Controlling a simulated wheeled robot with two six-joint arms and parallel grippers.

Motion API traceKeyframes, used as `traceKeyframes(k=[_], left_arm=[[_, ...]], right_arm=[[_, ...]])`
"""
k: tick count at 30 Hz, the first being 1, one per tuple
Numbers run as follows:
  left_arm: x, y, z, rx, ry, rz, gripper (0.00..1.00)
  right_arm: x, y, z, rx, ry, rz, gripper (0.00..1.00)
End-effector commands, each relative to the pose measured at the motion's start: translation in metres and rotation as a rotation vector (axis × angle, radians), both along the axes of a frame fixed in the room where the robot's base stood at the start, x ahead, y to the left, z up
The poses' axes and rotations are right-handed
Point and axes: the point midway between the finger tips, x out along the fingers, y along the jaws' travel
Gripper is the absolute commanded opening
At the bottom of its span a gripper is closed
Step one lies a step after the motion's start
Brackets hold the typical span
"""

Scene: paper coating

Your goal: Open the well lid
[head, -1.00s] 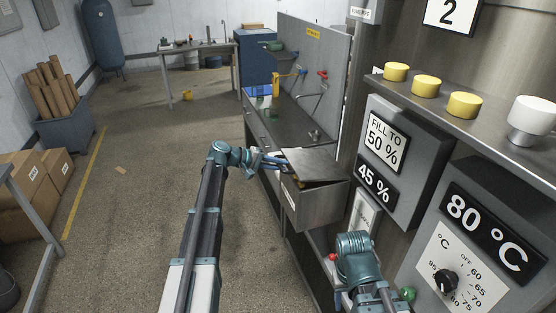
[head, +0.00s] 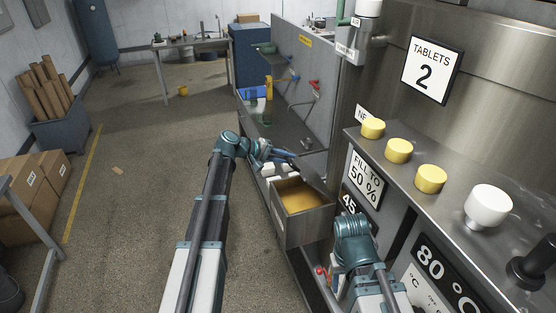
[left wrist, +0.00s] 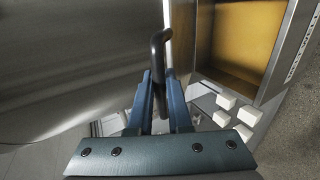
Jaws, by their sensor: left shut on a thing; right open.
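The well (head: 304,231) is a grey metal box in the head view, with amber liquid (head: 299,197) inside. The amber inside of the well (left wrist: 240,40) shows at upper right. My left gripper (head: 283,155) is at the raised lid. It is shut on the dark bent handle (left wrist: 158,50), seen between its fingers in the left wrist view. Of my right arm only the wrist shows; its fingers are hidden.
White blocks (left wrist: 225,117) lie beside the well. The panel with yellow knobs (head: 398,151) and a white knob (head: 488,207) stands close on the right. A steel bench (head: 280,125) runs beyond the well.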

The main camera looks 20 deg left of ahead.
Motion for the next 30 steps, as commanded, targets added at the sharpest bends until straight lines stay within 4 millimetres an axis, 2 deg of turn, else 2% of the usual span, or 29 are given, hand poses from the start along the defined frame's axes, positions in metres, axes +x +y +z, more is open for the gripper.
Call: traceKeyframes(k=[1, 9, 18, 30], left_arm=[[0.007, -0.009, 0.017, -0.002, 0.0, -0.002, 0.0], [0.033, -0.046, 0.045, -0.004, 0.0, -0.001, 0.0], [0.053, -0.077, 0.058, -0.003, 0.0, 0.001, 0.0], [0.062, -0.092, 0.062, -0.003, 0.001, 0.002, 0.0]], right_arm=[[0.0, 0.0, 0.017, 0.0, 0.001, -0.001, 0.5], [0.0, 0.0, 0.044, 0.001, 0.001, -0.016, 0.5], [-0.001, 0.0, 0.057, 0.001, 0.0, -0.027, 0.5], [-0.001, 0.001, 0.061, 0.001, -0.001, -0.031, 0.5]])
